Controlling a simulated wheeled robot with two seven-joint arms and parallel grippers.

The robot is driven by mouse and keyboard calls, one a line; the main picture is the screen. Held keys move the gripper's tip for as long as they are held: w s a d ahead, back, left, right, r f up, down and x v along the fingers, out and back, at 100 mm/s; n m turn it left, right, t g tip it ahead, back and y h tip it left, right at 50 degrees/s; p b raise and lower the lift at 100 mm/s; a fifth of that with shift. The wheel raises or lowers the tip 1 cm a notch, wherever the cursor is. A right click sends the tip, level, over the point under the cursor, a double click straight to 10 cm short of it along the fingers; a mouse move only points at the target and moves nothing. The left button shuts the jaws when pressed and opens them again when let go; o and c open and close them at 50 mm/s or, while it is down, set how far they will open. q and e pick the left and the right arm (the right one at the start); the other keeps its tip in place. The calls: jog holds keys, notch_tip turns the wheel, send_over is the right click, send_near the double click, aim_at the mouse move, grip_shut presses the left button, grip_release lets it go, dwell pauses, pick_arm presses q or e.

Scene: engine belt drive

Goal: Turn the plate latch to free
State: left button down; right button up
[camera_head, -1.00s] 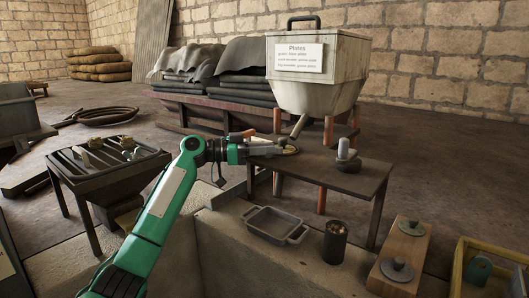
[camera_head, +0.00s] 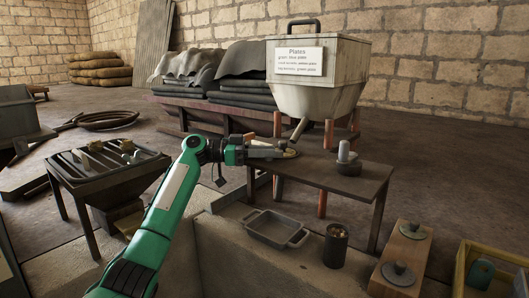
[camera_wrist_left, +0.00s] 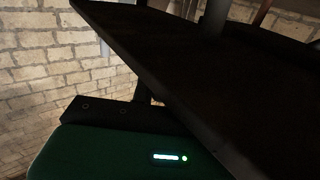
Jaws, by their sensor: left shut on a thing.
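The white hopper (camera_head: 318,85) labelled Plates stands at the back on orange legs, with a grey chute (camera_head: 298,130) slanting down to the bench (camera_head: 335,178). My left gripper (camera_head: 279,152) is at the bench's left end, just below the chute mouth. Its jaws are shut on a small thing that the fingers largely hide. A pale round piece (camera_head: 290,154) shows right at the fingertips. A small orange piece (camera_head: 249,138) shows just above the gripper. I cannot make out a latch for certain. The left wrist view shows mainly the dark bench underside (camera_wrist_left: 200,75). My right gripper is not in view.
A grey block with a pale upright knob (camera_head: 346,158) stands on the bench's right side. A grey tray (camera_head: 272,229) and a dark can (camera_head: 335,245) sit in front below. A wooden board with knobbed discs (camera_head: 405,250) is at right. A slatted stand (camera_head: 105,165) is at left.

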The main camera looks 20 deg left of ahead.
pick_arm(q)
jog(key=c, duration=1.4)
grip_release()
jog(key=shift+a, duration=0.1)
